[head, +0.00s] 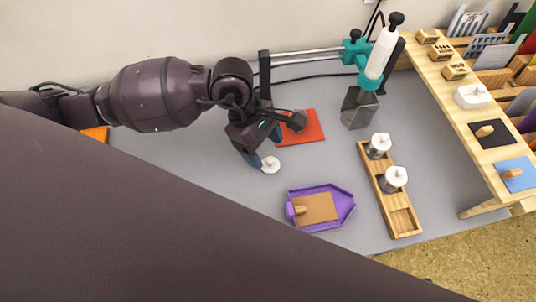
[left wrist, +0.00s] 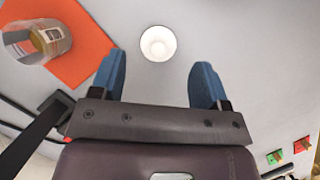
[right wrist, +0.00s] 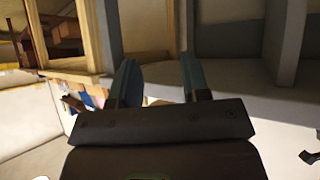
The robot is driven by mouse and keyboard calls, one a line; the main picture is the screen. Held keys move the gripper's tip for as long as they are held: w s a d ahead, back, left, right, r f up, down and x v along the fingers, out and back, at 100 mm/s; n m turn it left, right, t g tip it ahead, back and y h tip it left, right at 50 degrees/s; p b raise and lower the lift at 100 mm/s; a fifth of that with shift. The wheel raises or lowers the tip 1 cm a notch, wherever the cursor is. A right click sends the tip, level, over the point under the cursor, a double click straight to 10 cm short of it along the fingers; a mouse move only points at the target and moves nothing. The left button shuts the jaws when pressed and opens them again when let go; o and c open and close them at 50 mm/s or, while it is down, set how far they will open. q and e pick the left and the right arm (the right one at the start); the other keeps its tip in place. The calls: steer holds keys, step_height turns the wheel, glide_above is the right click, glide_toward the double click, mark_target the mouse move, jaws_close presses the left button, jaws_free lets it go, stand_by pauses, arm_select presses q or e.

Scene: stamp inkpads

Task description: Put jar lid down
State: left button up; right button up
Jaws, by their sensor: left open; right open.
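The jar lid (head: 270,164), small, white and round, lies on the grey table beside the red-orange mat (head: 316,130). My left gripper (head: 262,150) is open and empty just above it. In the left wrist view the lid (left wrist: 158,43) shows past the open fingertips (left wrist: 160,62), roughly midway between them, with a gap on each side. A clear jar (left wrist: 38,45) stands on the mat in that view; in the head view my gripper largely hides it. My right gripper (right wrist: 160,60) is open and empty, out of the head view, facing wooden furniture.
A purple tray (head: 345,208) holds a brown pad. A wooden rack (head: 403,222) with two white-topped jars (head: 392,180) stands right of it. A teal-and-white press (head: 370,65) stands behind. A wooden shelf (head: 437,85) with inkpads borders the right.

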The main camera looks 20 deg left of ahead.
arm_select(q)
steer(key=p+v, duration=0.1)
steer(key=v, duration=0.6)
steer(key=shift+r, duration=0.4)
steer(key=shift+a, duration=0.1)
